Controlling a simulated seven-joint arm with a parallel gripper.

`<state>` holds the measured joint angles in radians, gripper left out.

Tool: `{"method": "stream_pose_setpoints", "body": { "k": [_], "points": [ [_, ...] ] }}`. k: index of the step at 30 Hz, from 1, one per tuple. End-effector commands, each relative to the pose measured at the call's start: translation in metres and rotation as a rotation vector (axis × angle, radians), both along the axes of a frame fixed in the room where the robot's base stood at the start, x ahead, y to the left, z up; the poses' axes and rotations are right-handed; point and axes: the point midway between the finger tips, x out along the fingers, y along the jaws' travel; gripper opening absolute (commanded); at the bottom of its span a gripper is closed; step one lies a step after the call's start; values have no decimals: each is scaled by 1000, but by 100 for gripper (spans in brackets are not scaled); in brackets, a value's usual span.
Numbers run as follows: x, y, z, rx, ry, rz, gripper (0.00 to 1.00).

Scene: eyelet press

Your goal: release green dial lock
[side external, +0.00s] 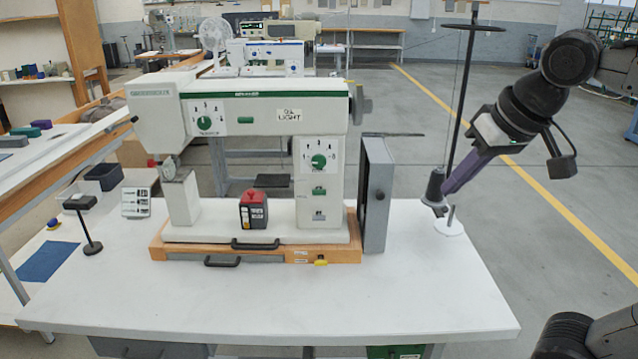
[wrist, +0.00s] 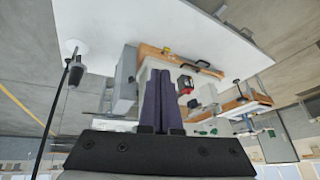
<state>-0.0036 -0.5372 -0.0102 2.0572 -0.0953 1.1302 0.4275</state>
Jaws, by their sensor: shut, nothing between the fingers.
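The white-and-green press machine (side external: 262,110) stands on a wooden base on the white table. One green dial (side external: 204,123) is on the front of its head. A second green dial (side external: 319,161) is on the column, with marks around it. I cannot tell which one is the dial lock or whether either is locked. My gripper (side external: 447,192), with purple fingers, is shut and empty to the right of the machine, well apart from both dials. In the wrist view my shut fingers (wrist: 161,72) point toward the machine and table; neither dial can be made out there.
A grey upright box (side external: 375,195) stands between the column and my gripper. A dark thread cone (side external: 434,187) on a tall stand is close beside my fingertips. A red-and-black box (side external: 253,209) sits on the machine bed. The table front (side external: 260,305) is clear.

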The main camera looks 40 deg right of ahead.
Motion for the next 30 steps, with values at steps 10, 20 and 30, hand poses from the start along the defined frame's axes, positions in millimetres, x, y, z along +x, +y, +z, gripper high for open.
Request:
{"method": "stream_pose_setpoints", "body": {
  "k": [10,20,30],
  "points": [
    [103,-13,62,32,20,-216,0],
    [204,-22,67,34,50,-364,0],
    [292,-23,18,3,113,-405,0]
  ]
}}
